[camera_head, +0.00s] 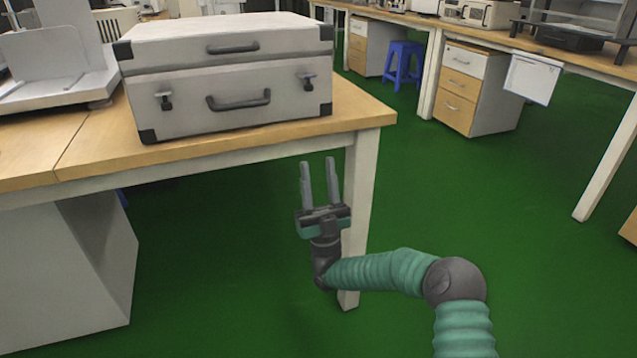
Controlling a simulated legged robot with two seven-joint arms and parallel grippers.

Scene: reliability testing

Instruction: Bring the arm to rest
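My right arm (395,272) comes in from the lower right, with green ribbed sleeves and dark joints. Its gripper (319,182) points up, in front of the white leg at the table's right corner in the picture. The two grey fingers stand apart with nothing between them. I cannot tell whether the gripper touches the leg. My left arm and gripper are not in view.
A wooden table (215,155) holds a closed grey case (220,75) and a white device (55,65) at left. A white cabinet (60,270) stands below. Behind are a drawer unit (470,90), a blue stool (403,62) and another bench. Green floor (500,220) is clear at right.

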